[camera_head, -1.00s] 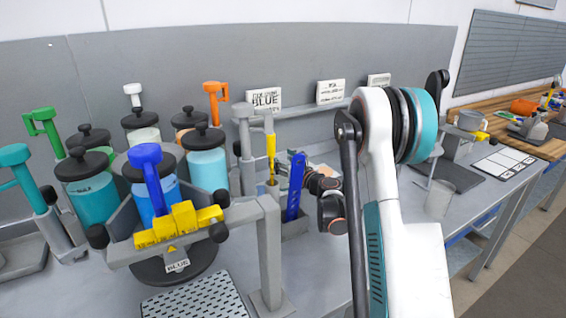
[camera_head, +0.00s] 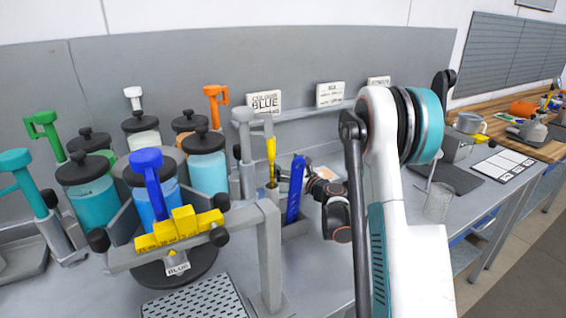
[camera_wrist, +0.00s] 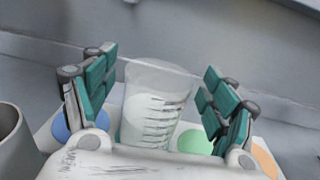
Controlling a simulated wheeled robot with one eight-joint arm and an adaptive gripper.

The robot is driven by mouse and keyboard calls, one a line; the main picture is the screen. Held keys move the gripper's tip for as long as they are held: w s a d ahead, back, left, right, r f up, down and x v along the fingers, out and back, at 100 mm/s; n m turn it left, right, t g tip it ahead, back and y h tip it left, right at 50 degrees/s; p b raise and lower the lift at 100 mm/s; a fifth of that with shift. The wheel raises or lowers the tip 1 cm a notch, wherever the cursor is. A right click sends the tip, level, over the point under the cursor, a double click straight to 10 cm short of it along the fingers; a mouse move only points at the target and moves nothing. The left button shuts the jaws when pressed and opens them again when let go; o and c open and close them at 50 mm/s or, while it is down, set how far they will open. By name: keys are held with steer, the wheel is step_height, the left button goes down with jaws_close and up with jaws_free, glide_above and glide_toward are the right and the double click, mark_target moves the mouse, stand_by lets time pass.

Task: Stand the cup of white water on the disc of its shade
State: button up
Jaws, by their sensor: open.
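In the wrist view a clear cup (camera_wrist: 152,108) with dark graduation marks holds white water. It stands upright between the fingers of my gripper (camera_wrist: 160,66). The fingers are open, one on each side, with a visible gap at least on the right. Under and around the cup is a pale card with coloured discs: a blue disc (camera_wrist: 66,124) on the left, a green disc (camera_wrist: 196,141) just right of the cup, and an orange disc (camera_wrist: 265,161) farther right. The cup's base is partly hidden by my gripper's body, so the disc under it cannot be told. In the head view the fingers and this cup are hidden.
A grey cylindrical vessel (camera_wrist: 12,145) stands close on the left in the wrist view. In the head view a blue upright tool (camera_head: 295,190), a grey stand (camera_head: 268,250) and several lidded jars (camera_head: 92,200) crowd the bench left of my wrist. A clear beaker (camera_head: 438,201) stands right of my arm.

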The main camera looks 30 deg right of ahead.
steer(key=s+d+p, duration=0.1)
steer(key=s, duration=0.8)
steer(key=shift+s+p, duration=0.3)
steer(key=shift+s, duration=0.1)
